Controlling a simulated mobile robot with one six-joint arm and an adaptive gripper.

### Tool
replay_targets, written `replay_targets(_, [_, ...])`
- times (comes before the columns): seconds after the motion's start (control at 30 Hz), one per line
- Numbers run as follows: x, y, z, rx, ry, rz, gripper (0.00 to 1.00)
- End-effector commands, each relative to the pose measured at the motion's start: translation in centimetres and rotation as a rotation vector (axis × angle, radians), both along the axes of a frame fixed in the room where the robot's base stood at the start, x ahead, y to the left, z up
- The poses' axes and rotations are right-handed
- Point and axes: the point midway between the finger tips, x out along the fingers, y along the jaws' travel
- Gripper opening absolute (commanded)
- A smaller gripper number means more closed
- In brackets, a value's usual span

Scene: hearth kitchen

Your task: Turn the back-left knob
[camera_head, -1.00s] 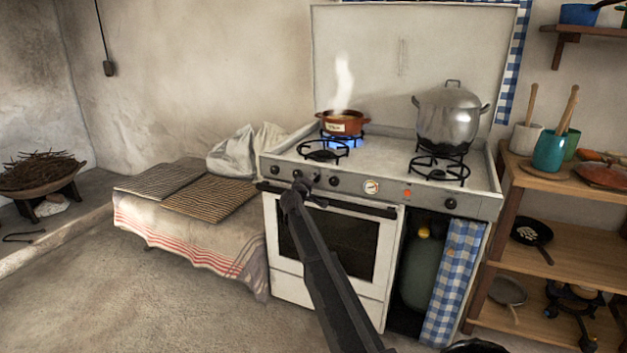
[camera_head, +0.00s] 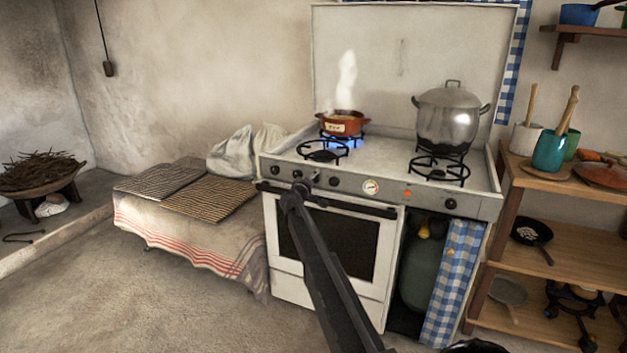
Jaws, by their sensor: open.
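The white stove (camera_head: 385,155) has a row of dark knobs on its grey front panel. The leftmost knob (camera_head: 275,170) and the knob right of my arm (camera_head: 333,181) are clear to see. Two more knobs (camera_head: 297,174) lie between them, close to my gripper. Which one is the back-left knob I cannot tell. My gripper (camera_head: 302,185) is open at the panel's left part, just below those middle knobs. Whether it touches one is too small to tell. A blue flame (camera_head: 334,139) burns at the back-left burner under a steaming red-brown pot (camera_head: 342,124).
A large metal pot (camera_head: 448,118) stands on the right back burner. The oven handle (camera_head: 345,206) runs below the panel, close to my gripper. A cloth-covered bench (camera_head: 185,238) adjoins the stove's left side. Wooden shelves (camera_head: 540,190) stand at the right.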

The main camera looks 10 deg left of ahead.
Motion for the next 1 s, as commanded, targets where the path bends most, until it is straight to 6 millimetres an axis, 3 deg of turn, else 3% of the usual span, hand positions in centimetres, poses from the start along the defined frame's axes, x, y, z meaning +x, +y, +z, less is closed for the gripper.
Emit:
replay_targets(0.27, [-1.4, 0.3, 0.0, 0.000, 0.000, 0.000, 0.89])
replay_targets(0.8, [-9.1, 2.3, 0.0, 0.000, 0.000, 0.000, 0.89])
replay_targets(1.0, [-11.0, 2.9, 0.0, 0.000, 0.000, 0.001, 0.89])
